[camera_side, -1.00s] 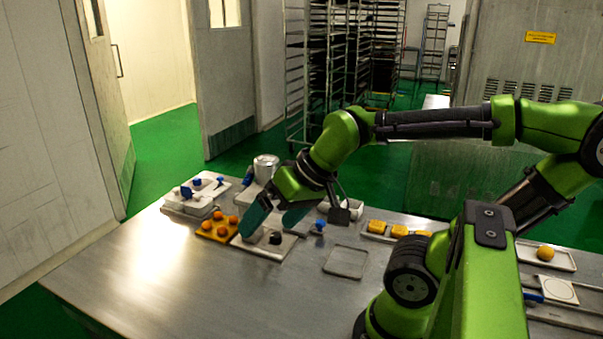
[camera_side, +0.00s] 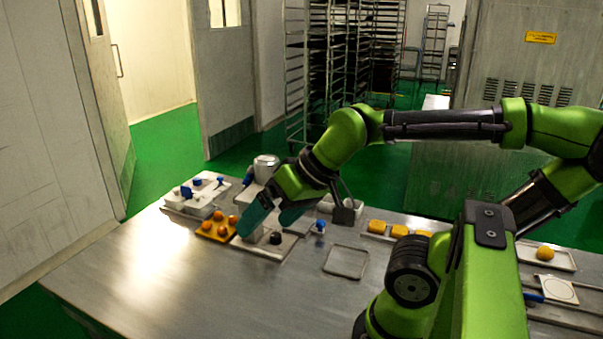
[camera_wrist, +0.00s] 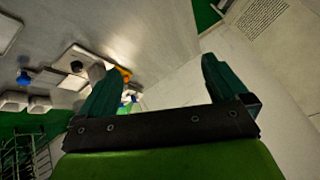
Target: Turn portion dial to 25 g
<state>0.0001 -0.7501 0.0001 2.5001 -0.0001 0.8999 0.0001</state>
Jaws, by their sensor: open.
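A small black knob (camera_side: 276,238), which looks like the portion dial, sits on a flat pale plate (camera_side: 262,246) on the steel table. The knob also shows in the wrist view (camera_wrist: 76,66) at upper left. Its markings are too small to read. My gripper (camera_side: 268,221) is open with dark teal fingers, above and just behind the plate, close to the knob but not around it. In the wrist view my gripper (camera_wrist: 165,70) has its fingers wide apart with nothing held between them. A pale block beside the knob is partly hidden by a finger.
An orange tray (camera_side: 217,230) with several orange balls lies left of the plate. White boxes with blue knobs (camera_side: 195,197) stand farther left, and a metal canister (camera_side: 265,168) stands behind. A blue-topped knob (camera_side: 319,227) and an empty shallow tray (camera_side: 345,263) are to the right. The front table is clear.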

